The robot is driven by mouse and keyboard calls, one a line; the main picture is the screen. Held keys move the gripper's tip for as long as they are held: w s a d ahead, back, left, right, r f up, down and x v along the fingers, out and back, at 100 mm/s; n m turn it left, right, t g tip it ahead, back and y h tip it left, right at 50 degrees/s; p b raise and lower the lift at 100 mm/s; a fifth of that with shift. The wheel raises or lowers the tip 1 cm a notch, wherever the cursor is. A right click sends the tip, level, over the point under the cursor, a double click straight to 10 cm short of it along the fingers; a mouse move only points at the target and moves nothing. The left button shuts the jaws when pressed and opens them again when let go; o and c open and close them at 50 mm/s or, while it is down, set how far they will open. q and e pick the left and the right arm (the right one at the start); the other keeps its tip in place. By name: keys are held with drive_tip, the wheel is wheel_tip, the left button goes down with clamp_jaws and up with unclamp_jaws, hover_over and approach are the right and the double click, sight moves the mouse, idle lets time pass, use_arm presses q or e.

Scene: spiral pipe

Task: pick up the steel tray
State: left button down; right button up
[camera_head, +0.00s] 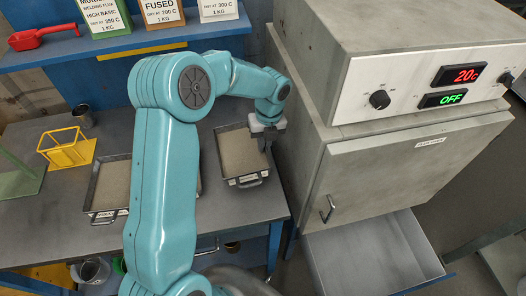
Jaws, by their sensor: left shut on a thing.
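A small dark steel tray (245,181) holding a pale, level fill sits on the grey workbench, left of the oven. My left gripper (266,146) is at the tray's right side and shut on its edge there. The fingertips are small and partly merge with the dark rim, so the exact contact is hard to see. The tray looks level, and I cannot tell whether it is lifted. A second similar tray (100,215) lies further left, partly hidden behind my left arm. My right gripper is not in view.
The oven (370,190) stands close on the right, its display reading 20c and OFF. An open drawer-like bin (370,255) is below it. A yellow wire stand (67,152) and a cup (83,116) are on the left bench. Bags and a red scoop (42,37) sit on a shelf.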

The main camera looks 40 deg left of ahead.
use_arm(q)
wheel_tip(320, 180, up, 15)
drive_tip(key=shift+r, duration=0.15)
drive_tip(key=c, duration=1.8)
unclamp_jaws()
clamp_jaws()
